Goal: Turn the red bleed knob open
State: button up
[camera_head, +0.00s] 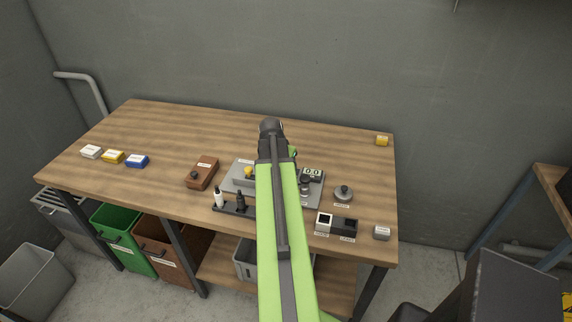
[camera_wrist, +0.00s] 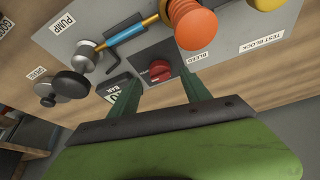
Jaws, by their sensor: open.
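The red bleed knob (camera_wrist: 160,70) shows in the wrist view on a dark square base, set in the grey test block plate (camera_wrist: 233,42), beside the "BLEED" label (camera_wrist: 199,55). My gripper (camera_wrist: 161,82) is open, with its two dark green fingers apart. In that picture the fingertips lie just below the knob, one to each side. I cannot tell how far above the plate they are or whether they touch it. In the head view the plate (camera_head: 240,187) is partly behind my green arm, and the red knob is hidden.
An orange ribbed part (camera_wrist: 194,26) and a blue and brass line (camera_wrist: 127,33) lie close by the knob. A black knob (camera_wrist: 71,85) stands to the left. A small display (camera_head: 311,173) sits right of my arm.

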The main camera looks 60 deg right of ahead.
jog(key=p+v, duration=1.1)
jog(key=v, duration=0.3)
jog(key=shift+r+p, duration=0.15)
jog(key=shift+p, duration=0.15)
jog(key=w+a+f+n+t+y+b, duration=0.1)
jog(key=w+a+f+n+b, duration=0.2)
jog(key=w+a, duration=0.7)
jog(key=w+a+f+n+t+b, duration=0.1)
jog(key=w+a+f+n+b, duration=0.2)
jog(key=w+a, duration=0.75)
jog(key=a+f+n+y+b, duration=0.1)
jog(key=a+f+n, duration=0.15)
jog(key=a, duration=0.85)
jog(key=a+f+n+y+b, duration=0.1)
jog(key=a+n+b, duration=0.15)
jog(key=a, duration=0.85)
jog(key=s+a+f+n+g+y, duration=0.1)
jog(key=s+a+n+g, duration=0.1)
jog(key=s+a+n, duration=0.2)
jog(key=a+n, duration=0.2)
jog(key=a, duration=0.2)
jog(key=shift+a+f+y, duration=0.2)
jog(key=shift+f+y, duration=0.05)
jog(key=shift+y, duration=0.05)
